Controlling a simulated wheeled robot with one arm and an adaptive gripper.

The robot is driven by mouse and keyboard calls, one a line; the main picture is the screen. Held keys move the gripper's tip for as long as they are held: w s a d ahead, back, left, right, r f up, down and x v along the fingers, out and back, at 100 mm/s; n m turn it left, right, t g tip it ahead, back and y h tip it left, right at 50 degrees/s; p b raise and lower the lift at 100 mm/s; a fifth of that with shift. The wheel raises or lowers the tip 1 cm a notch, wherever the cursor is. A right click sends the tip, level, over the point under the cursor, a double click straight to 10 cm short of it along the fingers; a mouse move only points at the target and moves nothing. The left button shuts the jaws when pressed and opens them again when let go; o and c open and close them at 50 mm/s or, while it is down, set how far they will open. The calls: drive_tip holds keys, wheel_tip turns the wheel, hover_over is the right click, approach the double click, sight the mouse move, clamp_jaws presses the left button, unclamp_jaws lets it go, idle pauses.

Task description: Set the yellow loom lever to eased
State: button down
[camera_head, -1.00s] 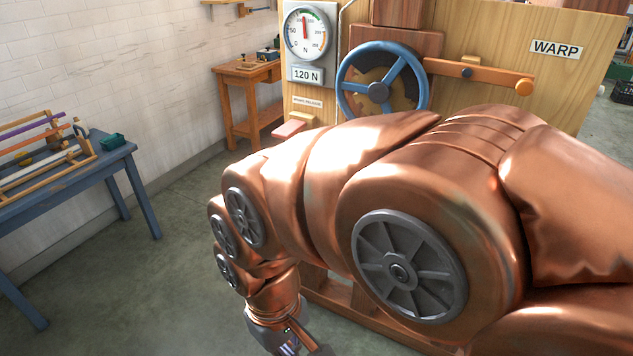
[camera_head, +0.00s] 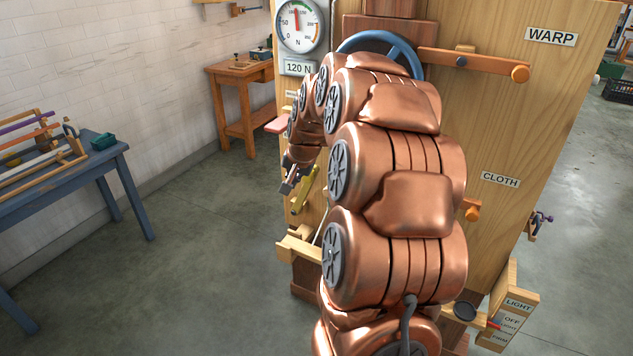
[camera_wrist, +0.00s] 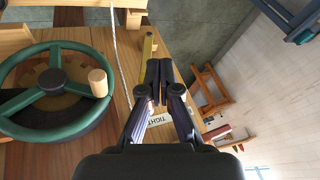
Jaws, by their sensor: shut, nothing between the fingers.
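The yellow lever (camera_head: 304,190) shows at the left edge of the wooden loom panel, just right of my gripper (camera_head: 290,180) in the head view. In the wrist view the yellow lever (camera_wrist: 148,48) is a narrow bar just beyond the fingertips of my gripper (camera_wrist: 160,82). The gripper is shut with nothing between its fingers. I cannot tell whether the fingertips touch the lever. A label reading TIGHT (camera_wrist: 159,118) is partly hidden behind the fingers. The lever's pivot is not clear to me.
A green handwheel (camera_wrist: 45,92) with a wooden knob stands left in the wrist view. A blue wheel (camera_head: 385,45), an orange lever (camera_head: 480,62) and a 120 N gauge (camera_head: 299,25) are on the panel. A blue table (camera_head: 110,160) stands left; the floor between is clear.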

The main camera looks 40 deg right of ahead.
drive_tip(key=d+f+m+h, duration=0.1)
drive_tip(key=d+m, duration=0.2)
drive_tip(key=d, duration=0.9)
drive_tip(key=shift+w+f+t+h, duration=0.15)
drive_tip(key=shift+w+t+h, duration=0.05)
drive_tip(key=shift+t+h, duration=0.2)
drive_tip(key=p+x, duration=0.2)
drive_tip(key=x, duration=0.8)
